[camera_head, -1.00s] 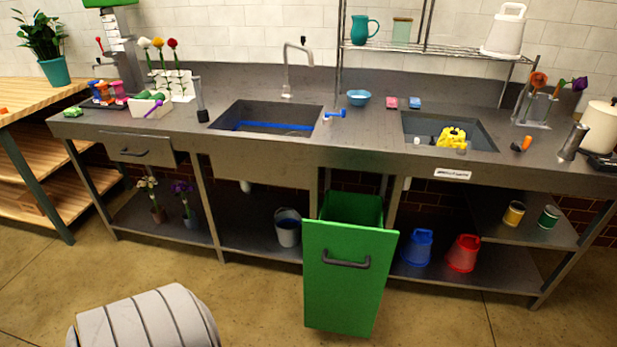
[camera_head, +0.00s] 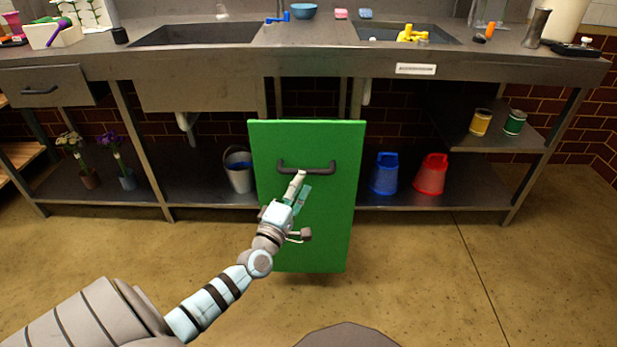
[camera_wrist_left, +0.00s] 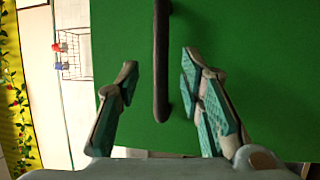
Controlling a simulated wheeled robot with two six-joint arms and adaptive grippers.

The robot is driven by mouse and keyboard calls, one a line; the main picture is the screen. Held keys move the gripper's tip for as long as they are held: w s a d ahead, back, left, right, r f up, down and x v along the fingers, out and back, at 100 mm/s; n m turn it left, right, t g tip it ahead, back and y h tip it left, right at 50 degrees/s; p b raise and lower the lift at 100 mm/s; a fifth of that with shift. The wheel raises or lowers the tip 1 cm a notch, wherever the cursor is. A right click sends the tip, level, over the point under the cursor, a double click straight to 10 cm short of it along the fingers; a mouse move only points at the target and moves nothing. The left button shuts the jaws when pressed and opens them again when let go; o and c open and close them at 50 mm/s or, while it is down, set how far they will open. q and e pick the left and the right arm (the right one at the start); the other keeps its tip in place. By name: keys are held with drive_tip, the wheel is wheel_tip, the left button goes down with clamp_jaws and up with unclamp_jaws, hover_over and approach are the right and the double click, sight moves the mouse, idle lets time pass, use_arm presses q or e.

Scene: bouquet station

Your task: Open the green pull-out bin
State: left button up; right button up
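The green pull-out bin (camera_head: 330,225) stands below the counter, its front panel facing me. Its interior is not visible, so I cannot tell how far out it is. The dark bar handle (camera_head: 322,171) crosses the upper panel. My left gripper (camera_head: 302,181) is at the handle's left part. In the left wrist view the open fingers (camera_wrist_left: 160,62) lie either side of the handle (camera_wrist_left: 161,95), with gaps on both sides and the green panel (camera_wrist_left: 245,45) behind. I cannot tell whether the fingertips reach past the bar. My right gripper is not in view.
A grey bucket (camera_head: 239,178) stands left of the bin on the lower shelf. A blue bucket (camera_head: 384,175) and a red bucket (camera_head: 431,176) stand to the right. The steel counter (camera_head: 330,66) overhangs above. The floor (camera_head: 420,260) at the front right is clear.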

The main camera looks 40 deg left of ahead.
sight(308, 169)
use_arm(q)
drive_tip(key=b+x, duration=0.1)
drive_tip(key=x, duration=0.4)
drive_tip(key=shift+f, duration=0.2)
drive_tip(key=shift+w+a+r, duration=0.1)
drive_tip(key=shift+w+r, duration=0.05)
drive_tip(key=shift+w, duration=0.1)
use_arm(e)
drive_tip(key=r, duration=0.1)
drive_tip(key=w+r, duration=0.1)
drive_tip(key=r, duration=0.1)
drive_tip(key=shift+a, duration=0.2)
use_arm(q)
clamp_jaws()
